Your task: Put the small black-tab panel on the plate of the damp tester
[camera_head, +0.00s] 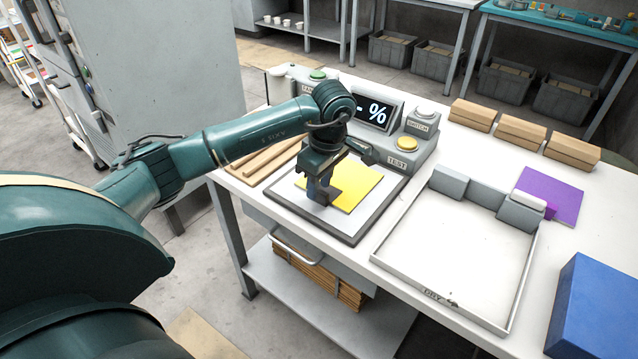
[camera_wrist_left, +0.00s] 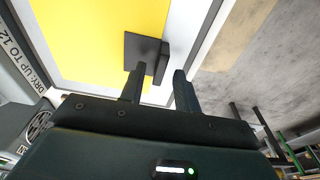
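The yellow panel (camera_head: 352,188) with a dark, near-black tab (camera_wrist_left: 146,52) lies on the pale plate (camera_head: 312,205) of the damp tester (camera_head: 395,145). The tester shows a "- %" display and a yellow TEST button. My left gripper (camera_head: 322,192) is over the panel's near left part, at the tab. In the left wrist view, its two fingers (camera_wrist_left: 158,80) are apart with a clear gap. The left finger overlaps the tab and the right finger stands beside it; I cannot tell whether they touch it. My right gripper is not in view.
A shallow white tray (camera_head: 450,245) marked DRY lies to the right. A purple panel (camera_head: 560,190), a blue box (camera_head: 598,310) and several brown blocks (camera_head: 520,132) are further right. Wooden strips (camera_head: 262,162) lie left of the tester.

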